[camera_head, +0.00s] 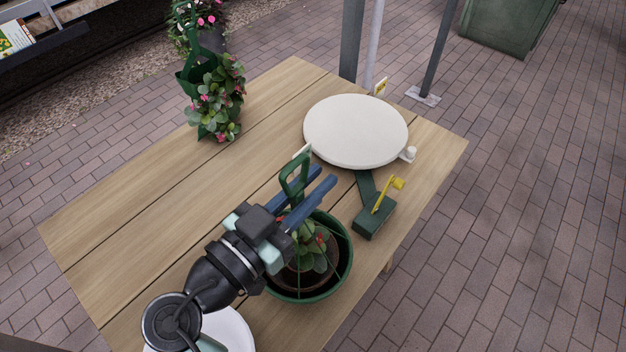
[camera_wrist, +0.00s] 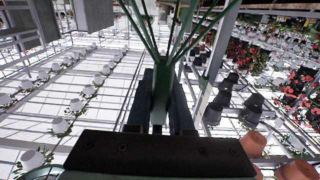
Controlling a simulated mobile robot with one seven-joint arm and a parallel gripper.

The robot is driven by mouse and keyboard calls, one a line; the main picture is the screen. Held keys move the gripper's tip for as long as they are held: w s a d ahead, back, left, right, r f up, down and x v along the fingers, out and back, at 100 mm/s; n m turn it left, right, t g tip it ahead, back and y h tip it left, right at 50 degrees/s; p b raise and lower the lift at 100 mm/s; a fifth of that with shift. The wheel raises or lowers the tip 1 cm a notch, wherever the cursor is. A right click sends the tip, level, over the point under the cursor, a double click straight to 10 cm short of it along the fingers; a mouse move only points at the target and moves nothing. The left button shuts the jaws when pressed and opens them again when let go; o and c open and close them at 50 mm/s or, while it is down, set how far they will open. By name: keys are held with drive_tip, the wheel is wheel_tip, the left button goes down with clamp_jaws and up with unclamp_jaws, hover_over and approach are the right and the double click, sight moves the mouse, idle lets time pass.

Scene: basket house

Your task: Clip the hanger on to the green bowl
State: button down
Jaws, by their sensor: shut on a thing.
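The green bowl (camera_head: 346,266) stands near the front of the wooden table, with a leafy plant and red flowers in it. My gripper (camera_head: 324,178) is above the bowl, its blue fingers shut on the green hanger (camera_head: 292,186). The hanger's hook rises beside the fingers, and thin green wires run down around the plant towards the bowl's rim. In the wrist view the hanger (camera_wrist: 162,92) is between the fingers and its wires spread away from them. My gripper hides part of the bowl, and I cannot tell whether the wire ends touch the rim.
A white round turntable (camera_head: 356,130) stands behind the bowl. A dark green box with a yellow lever (camera_head: 376,218) is to the bowl's right. Another hanging plant (camera_head: 218,100) is at the table's far left. A white round thing (camera_head: 228,328) is at the front. The table's left middle is clear.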

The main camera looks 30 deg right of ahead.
drive_tip(key=shift+f, duration=0.2)
idle(0.5)
drive_tip(key=c, duration=0.7)
unclamp_jaws()
drive_tip(key=shift+c, duration=0.2)
drive_tip(key=b+v, duration=0.3)
drive_tip(key=v, duration=1)
